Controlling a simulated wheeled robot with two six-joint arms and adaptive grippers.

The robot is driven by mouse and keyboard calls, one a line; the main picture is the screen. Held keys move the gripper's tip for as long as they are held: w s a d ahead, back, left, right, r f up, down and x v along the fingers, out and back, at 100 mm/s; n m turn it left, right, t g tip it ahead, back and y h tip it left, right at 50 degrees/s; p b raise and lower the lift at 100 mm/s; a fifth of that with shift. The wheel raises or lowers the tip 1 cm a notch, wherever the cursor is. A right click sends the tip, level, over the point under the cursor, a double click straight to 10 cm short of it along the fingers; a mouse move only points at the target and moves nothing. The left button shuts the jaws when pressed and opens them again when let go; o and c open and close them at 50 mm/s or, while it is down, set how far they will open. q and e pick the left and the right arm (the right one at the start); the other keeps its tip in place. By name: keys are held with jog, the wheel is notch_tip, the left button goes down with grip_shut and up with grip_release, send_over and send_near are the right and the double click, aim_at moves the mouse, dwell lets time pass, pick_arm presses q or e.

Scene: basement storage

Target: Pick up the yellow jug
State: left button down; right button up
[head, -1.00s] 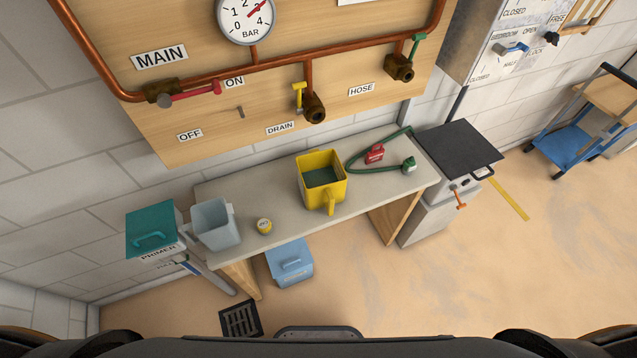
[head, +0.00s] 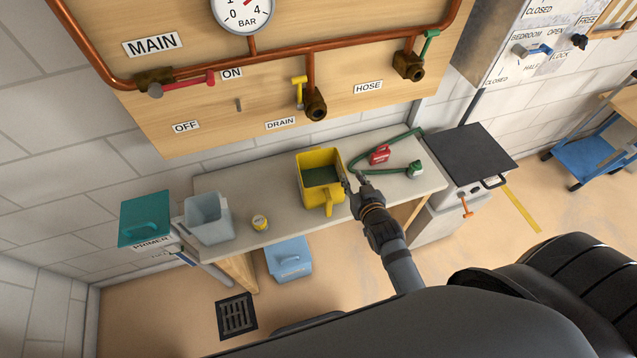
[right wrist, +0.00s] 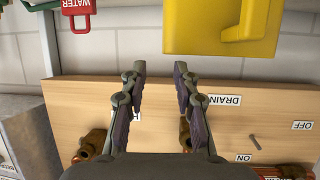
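The yellow jug (head: 335,191) stands upright on the workbench (head: 274,234) below the pipe board, its handle facing me. Its open top shows a dark green inside. My right gripper (head: 352,182) is at the jug's right side, close to its wall. I cannot tell whether it touches. In the right wrist view the gripper (right wrist: 160,70) is open, with nothing between its fingers, and the yellow jug (right wrist: 205,35) is beyond the fingertips, up and to the right. My left gripper is not in view.
A grey bucket (head: 208,222) and a small yellow can (head: 260,222) stand left of the jug. A red container (head: 380,155) and a green hose (head: 372,172) lie to its right. The pipe board (head: 190,110) rises behind. A blue container (head: 290,262) sits under the bench.

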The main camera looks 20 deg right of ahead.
jog(key=x, duration=0.5)
jog(key=p+x, duration=0.1)
jog(key=x, duration=0.2)
jog(key=shift+w+a+f, duration=0.15)
jog(key=shift+w+a, duration=0.05)
jog(key=shift+a, duration=0.1)
jog(key=shift+s, duration=0.15)
jog(key=shift+c, duration=1.2)
grip_shut()
